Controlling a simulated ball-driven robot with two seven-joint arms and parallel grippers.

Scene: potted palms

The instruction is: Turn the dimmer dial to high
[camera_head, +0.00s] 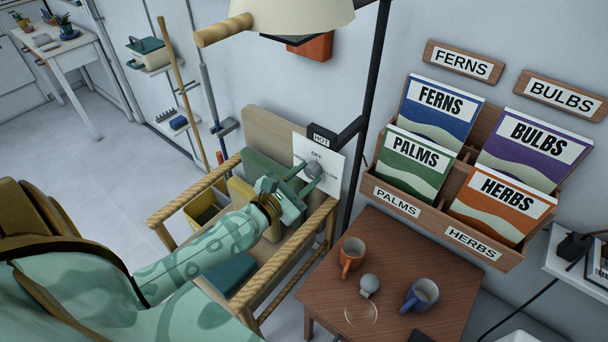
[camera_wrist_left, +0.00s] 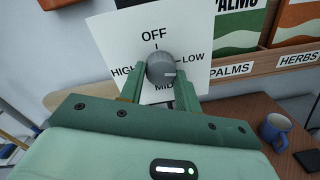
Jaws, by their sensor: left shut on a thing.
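The dimmer dial (camera_wrist_left: 160,66) is a round grey knob on a white card (camera_wrist_left: 110,35). The card reads OFF above the knob, LOW at right, MID below and HIGH at left. A short pale mark on the knob's face points right, roughly towards LOW. The dial (camera_head: 313,169) and card (camera_head: 331,172) also show in the head view, beside the lamp pole. My left gripper (camera_wrist_left: 161,80) is shut on the dial, with one green finger on each side. It also shows in the head view (camera_head: 309,176). My right gripper is in neither view.
A wooden armchair (camera_head: 170,212) with rope-wrapped arms stands under my left arm. A lamp shade (camera_head: 290,15) hangs above. A brown table (camera_head: 390,260) holds an orange mug (camera_head: 352,255) and a blue mug (camera_head: 422,294). A seed-packet rack (camera_head: 450,205) is on the wall at right.

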